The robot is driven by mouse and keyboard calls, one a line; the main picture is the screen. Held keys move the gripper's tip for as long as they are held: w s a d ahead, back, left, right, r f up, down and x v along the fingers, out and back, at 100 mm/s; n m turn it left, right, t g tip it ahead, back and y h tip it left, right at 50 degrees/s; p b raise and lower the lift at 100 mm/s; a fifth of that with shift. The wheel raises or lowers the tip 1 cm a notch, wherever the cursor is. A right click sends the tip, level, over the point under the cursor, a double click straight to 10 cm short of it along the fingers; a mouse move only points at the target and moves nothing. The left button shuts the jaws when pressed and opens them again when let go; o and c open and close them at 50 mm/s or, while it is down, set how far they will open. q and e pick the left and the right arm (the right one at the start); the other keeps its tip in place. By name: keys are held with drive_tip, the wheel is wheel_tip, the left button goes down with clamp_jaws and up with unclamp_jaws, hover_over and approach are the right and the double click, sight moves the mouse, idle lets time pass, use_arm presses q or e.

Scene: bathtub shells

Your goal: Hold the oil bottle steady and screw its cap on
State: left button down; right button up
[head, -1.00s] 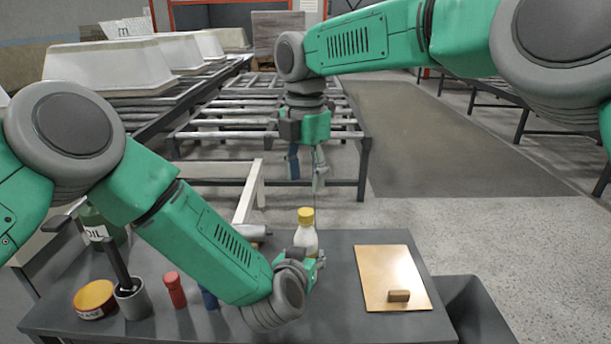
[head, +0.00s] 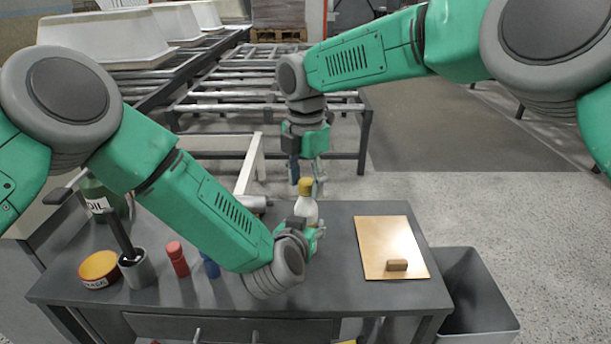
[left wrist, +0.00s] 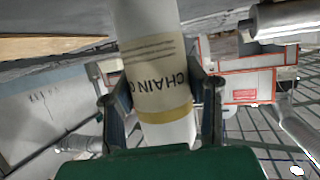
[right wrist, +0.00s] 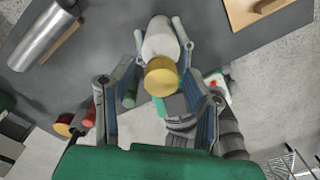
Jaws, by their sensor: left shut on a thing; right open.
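The oil bottle (head: 306,209) is white and stands upright near the back edge of the grey bench. A yellow cap (head: 306,185) sits on its top; whether it is threaded tight cannot be told. My left gripper (left wrist: 160,95) is shut on the bottle, one finger on each side of its labelled body. My right gripper (head: 307,183) points down over the bottle from behind. In the right wrist view its open fingers (right wrist: 163,42) are on either side of the bottle top and cap (right wrist: 161,77), with gaps beside the cap.
A wooden board (head: 385,235) with a small block (head: 397,265) lies right of the bottle. A grey bin (head: 478,290) stands beyond the bench's right end. A round orange tin (head: 99,267), a grey cup (head: 137,270), a red bottle (head: 177,257) and a green oil can (head: 100,200) are left.

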clamp_jaws()
drive_tip(key=m, duration=1.1)
drive_tip(key=shift+a+m, duration=0.1)
drive_tip(key=shift+m, duration=0.3)
drive_tip(key=m, duration=0.4)
drive_tip(key=shift+o, duration=0.5)
unclamp_jaws()
